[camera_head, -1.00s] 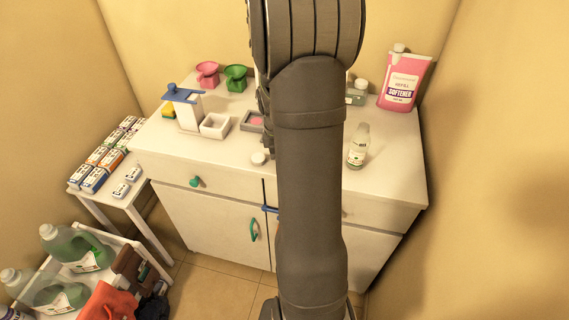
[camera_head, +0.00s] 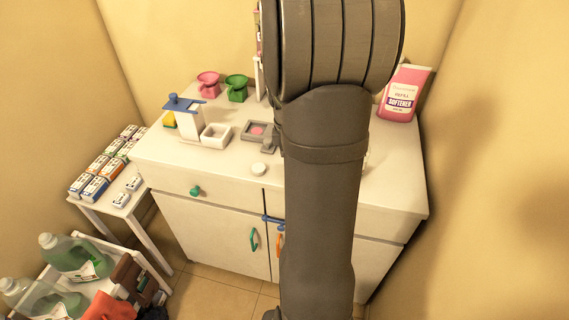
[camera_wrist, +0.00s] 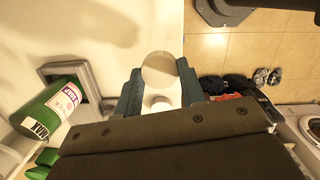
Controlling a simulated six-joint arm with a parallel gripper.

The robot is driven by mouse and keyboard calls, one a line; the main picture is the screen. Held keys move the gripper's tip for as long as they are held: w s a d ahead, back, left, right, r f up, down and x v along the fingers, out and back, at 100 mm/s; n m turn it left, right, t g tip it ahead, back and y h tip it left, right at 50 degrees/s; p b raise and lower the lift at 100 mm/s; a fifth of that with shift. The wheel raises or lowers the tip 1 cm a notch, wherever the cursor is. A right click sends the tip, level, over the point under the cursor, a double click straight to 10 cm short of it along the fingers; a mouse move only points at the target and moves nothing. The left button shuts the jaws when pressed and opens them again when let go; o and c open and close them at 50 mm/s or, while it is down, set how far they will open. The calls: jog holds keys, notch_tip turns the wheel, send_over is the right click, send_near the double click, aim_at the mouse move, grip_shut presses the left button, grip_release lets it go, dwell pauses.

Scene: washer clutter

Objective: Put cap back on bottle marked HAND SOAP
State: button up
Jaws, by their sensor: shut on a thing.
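In the wrist view, my gripper (camera_wrist: 160,88) is shut on a pale white round-ended thing (camera_wrist: 159,70). It looks like a cap, but its full shape is unclear. In the head view my arm hides the gripper and what it holds. A small white round cap-like thing (camera_head: 259,169) lies on the counter near the front edge, left of my arm.
A green labelled container (camera_wrist: 50,110) shows left in the wrist view. Bottles and boxes stand at left.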

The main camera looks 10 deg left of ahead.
jog(key=s+d+r, duration=0.2)
jog(key=d+r, duration=0.3)
jog(key=d, duration=0.3)
jog(key=w+a+r+n, duration=0.3)
jog(key=w+a+r, duration=0.3)
jog(key=w, duration=0.3)
jog(key=w+a+r+n, duration=0.3)
jog(key=w+a+r, duration=0.35)
jog(key=w, duration=0.25)
jog(key=shift+t, duration=0.4)
jog(key=shift+w+a+f, duration=0.1)
jog(key=shift+f, duration=1.4)
jog(key=shift+w+a+f, duration=0.1)
jog(key=shift+f, duration=1.4)
jog(key=shift+f, duration=1)
jog(key=o, duration=1.4)
jog(key=shift+r, duration=0.1)
notch_tip(320, 180, up, 7)
